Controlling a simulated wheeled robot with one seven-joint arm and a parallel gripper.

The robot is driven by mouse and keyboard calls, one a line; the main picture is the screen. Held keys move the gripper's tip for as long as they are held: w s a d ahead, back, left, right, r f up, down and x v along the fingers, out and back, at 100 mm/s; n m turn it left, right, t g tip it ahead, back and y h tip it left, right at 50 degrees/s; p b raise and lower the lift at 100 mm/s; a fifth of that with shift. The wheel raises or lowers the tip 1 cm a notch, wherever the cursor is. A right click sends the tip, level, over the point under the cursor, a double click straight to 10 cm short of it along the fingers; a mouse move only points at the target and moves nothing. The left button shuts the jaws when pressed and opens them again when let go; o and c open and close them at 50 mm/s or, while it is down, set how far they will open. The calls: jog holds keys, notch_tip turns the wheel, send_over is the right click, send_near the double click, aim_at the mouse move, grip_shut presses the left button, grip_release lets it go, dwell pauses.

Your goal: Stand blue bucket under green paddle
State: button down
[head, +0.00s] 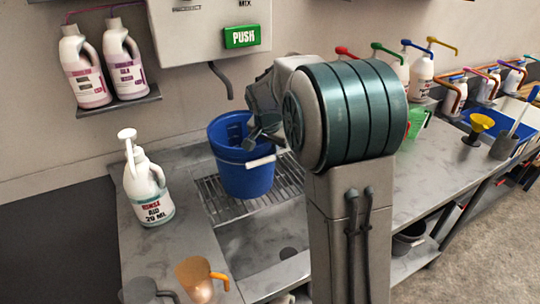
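The blue bucket (240,172) stands upright on a metal grate in the sink, with a white grip on its front right side. The green paddle (242,37), marked PUSH, is on the front of the white wall dispenser (180,35). A grey spout (221,80) hangs from the dispenser, above the back left part of the bucket's opening. My gripper (256,134) is at the bucket's right rim, partly hidden by my arm. I cannot tell whether its fingers touch or hold the rim.
A white pump bottle (147,185) stands left of the sink. An orange jug (200,279) and a grey jug (143,291) stand at the front. Two bottles sit on a wall shelf (120,102). Several pump bottles and a blue tub (490,128) line the right side.

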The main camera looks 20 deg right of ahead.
jog(key=shift+f, duration=1.55)
jog(key=shift+f, duration=0.15)
jog(key=c, duration=1.6)
grip_release()
jog(key=shift+s+a+r, duration=0.1)
jog(key=shift+r, duration=0.35)
jog(key=b+v, duration=0.1)
jog(key=v, duration=1)
jog(key=shift+s+r, duration=0.1)
jog(key=shift+s, duration=0.1)
jog(key=s+f+n, duration=0.2)
jog(key=s+n, duration=0.1)
jog(key=s, duration=0.6)
jog(key=s+a+f+n+y, duration=0.1)
jog(key=s+f+n, duration=0.2)
jog(key=s, duration=0.6)
jog(key=s+a+f+n+y, duration=0.1)
jog(key=s+f+n, duration=0.1)
jog(key=s, duration=0.7)
jog(key=shift+a+f+n+g, duration=0.15)
jog(key=shift+n+g, duration=0.15)
jog(key=shift+n, duration=0.2)
